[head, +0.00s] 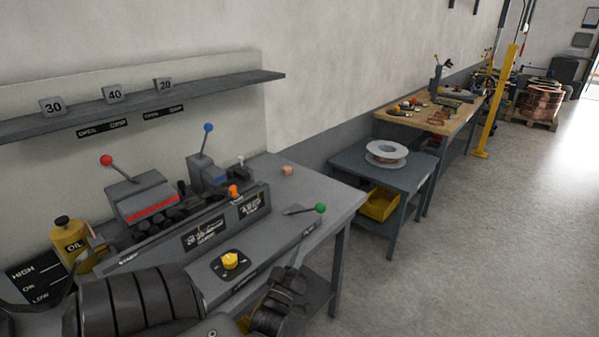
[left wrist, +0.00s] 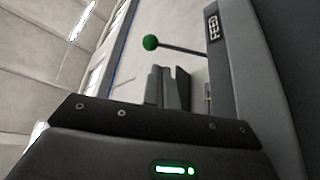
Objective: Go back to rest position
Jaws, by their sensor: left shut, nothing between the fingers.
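My left arm reaches in from the bottom left of the head view, and my left gripper (head: 292,278) is in front of the machine's front edge, below the green-knobbed lever (head: 305,210). In the left wrist view the two dark fingers (left wrist: 169,88) are together with nothing held. The green knob (left wrist: 150,42) shows beyond them, on a thin rod beside a grey panel marked FEED (left wrist: 213,28). I cannot tell whether the fingers touch the lever. My right gripper is in neither view.
The grey bench (head: 330,193) carries a machine with red (head: 106,160) and blue (head: 208,127) knobs, a yellow dial (head: 230,261) and an oil can (head: 70,238). A low table (head: 400,180) holds a white spool (head: 386,152). Open floor (head: 500,240) lies right.

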